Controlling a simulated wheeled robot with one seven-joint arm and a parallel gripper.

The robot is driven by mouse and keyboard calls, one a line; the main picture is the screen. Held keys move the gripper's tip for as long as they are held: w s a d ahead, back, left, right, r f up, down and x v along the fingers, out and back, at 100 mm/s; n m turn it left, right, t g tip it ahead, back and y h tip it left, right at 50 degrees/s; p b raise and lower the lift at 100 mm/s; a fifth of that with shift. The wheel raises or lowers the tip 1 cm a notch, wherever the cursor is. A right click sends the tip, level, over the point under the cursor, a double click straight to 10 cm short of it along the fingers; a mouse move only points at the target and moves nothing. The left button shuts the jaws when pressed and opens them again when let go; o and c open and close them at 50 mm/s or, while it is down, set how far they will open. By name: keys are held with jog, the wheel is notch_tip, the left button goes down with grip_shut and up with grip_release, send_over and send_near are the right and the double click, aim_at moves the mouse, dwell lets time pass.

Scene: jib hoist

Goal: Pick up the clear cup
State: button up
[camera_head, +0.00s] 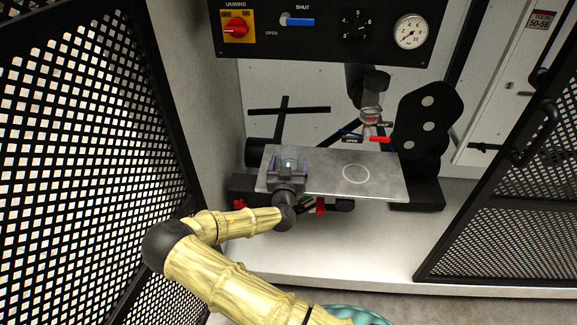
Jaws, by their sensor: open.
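The clear cup (289,155) appears as a small pale, see-through shape near the left end of the grey metal shelf (385,185). My gripper (289,164) reaches over the shelf's front edge, with its purple-tipped fingers apart. One finger shows on each side of the cup. The gripper's body hides the cup's lower part, and I cannot tell whether either finger touches it. A pale ring mark (356,174) lies on the bare shelf to the right.
A dark spout (370,95) hangs above the shelf's right part, near blue and red levers (379,139). A control panel (325,30) is above. Perforated black doors stand at left (80,150) and right (520,235). The shelf's middle is clear.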

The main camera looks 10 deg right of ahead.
jog(key=c, duration=1.1)
jog(key=shift+o, duration=0.2)
jog(key=shift+r, duration=0.1)
notch_tip(320, 180, up, 10)
jog(key=p, duration=0.2)
